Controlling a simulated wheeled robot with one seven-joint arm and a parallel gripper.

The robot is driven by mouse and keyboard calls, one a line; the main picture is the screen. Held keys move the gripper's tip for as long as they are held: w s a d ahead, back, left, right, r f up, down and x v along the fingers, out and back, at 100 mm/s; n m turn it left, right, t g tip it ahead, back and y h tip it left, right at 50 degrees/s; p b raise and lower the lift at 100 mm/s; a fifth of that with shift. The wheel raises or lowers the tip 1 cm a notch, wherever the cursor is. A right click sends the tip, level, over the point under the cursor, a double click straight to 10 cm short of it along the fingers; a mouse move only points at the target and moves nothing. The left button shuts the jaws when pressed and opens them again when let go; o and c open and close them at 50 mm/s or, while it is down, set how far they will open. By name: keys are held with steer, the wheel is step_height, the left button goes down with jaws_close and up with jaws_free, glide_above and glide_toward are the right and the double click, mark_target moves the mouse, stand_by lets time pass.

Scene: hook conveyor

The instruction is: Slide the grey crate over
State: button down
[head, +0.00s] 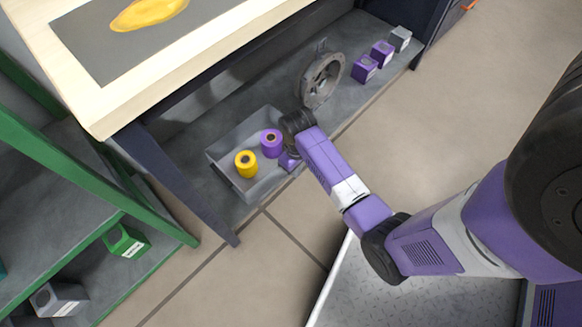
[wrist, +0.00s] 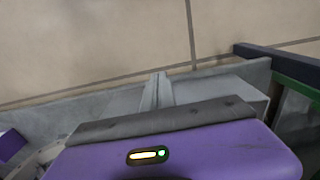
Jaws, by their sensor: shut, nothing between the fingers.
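The grey crate (head: 264,188) stands on the low shelf under the bench in the head view. A yellow spool (head: 245,164) and a purple spool (head: 271,143) are in it. My gripper (head: 288,162) is at the crate's right end, and my wrist hides part of that end. In the wrist view my gripper (wrist: 159,88) shows its grey fingers together and empty. Grey surfaces lie around the fingers there; I cannot tell which are crate and which are shelf, or whether the fingers touch the crate.
A grey ring-shaped part (head: 322,79) stands on the shelf (head: 353,98) beyond my wrist. Purple boxes (head: 364,69) and a grey box (head: 400,39) are farther right. A dark bench leg (head: 185,175) is left of the crate. A green rack (head: 150,212) stands at the left.

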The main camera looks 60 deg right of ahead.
steer(key=w+d+f+b, duration=0.1)
steer(key=w+f+b, duration=0.2)
steer(key=f+b, duration=0.3)
steer(key=shift+w+f, duration=0.4)
steer(key=shift+f, duration=0.65)
steer(key=shift+d, duration=0.1)
